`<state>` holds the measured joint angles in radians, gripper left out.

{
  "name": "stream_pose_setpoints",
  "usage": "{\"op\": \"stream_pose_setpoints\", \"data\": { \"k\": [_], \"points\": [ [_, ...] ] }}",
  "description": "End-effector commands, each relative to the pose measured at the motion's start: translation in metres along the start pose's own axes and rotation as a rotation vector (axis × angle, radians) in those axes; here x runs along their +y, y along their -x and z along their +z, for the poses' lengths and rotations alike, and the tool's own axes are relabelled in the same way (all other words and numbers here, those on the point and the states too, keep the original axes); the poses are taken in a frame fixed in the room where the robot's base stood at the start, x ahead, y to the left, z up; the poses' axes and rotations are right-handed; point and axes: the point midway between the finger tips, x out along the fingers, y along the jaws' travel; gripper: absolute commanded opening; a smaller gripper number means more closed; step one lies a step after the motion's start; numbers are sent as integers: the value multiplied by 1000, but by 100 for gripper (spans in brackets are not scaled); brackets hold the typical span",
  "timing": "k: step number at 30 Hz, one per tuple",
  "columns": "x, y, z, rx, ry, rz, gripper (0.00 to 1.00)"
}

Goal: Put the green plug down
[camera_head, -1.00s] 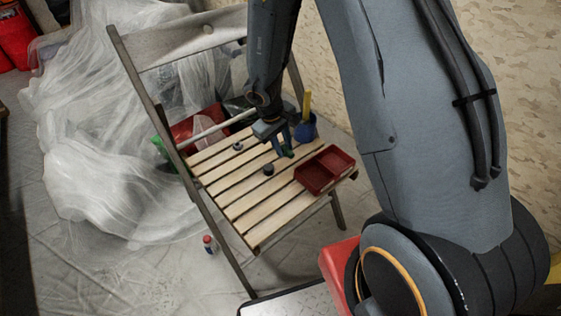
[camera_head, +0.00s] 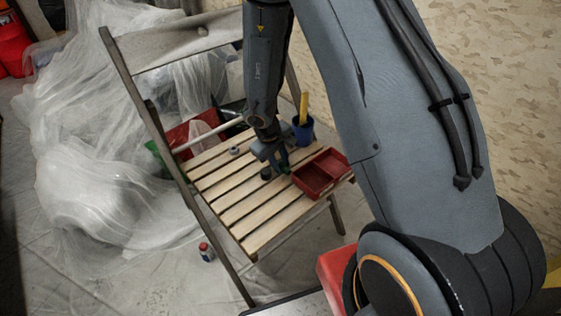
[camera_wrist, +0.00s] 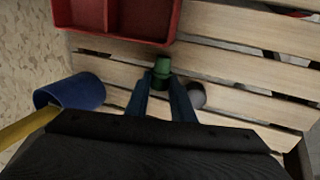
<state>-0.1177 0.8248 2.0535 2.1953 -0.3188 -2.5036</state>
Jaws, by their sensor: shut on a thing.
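The green plug (camera_wrist: 162,70) is between the fingertips of my gripper (camera_wrist: 163,82) in the wrist view, just short of the red tray. In the head view my gripper (camera_head: 283,164) is low over the slatted wooden seat (camera_head: 232,193), and the plug is a small green patch at its tips. My gripper is shut on the plug. I cannot tell whether the plug touches the slats.
A red two-part tray (camera_head: 318,190) sits right of my gripper. A blue cup (camera_head: 303,133) with a yellow handle stands behind.

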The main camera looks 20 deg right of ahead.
Motion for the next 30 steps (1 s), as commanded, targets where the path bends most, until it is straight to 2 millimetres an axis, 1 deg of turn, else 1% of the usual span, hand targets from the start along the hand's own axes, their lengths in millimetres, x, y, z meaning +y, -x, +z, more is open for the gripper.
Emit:
{"op": "stream_pose_setpoints", "data": {
  "k": [9,10,11,18,22,25,26,27,30],
  "points": [
    [-3,-8,1,-1,0,-3,0],
    [-3,-8,1,-1,0,-3,23],
    [-3,-9,1,-1,0,-3,28],
    [-4,-10,1,-1,0,-5,29],
    [-3,-6,0,0,-1,-5,29],
    [-1,0,0,0,-1,-4,29],
    [0,6,0,0,0,-4,29],
    [0,18,1,1,0,-4,29],
    [1,44,0,3,1,-2,29]
  ]
}}
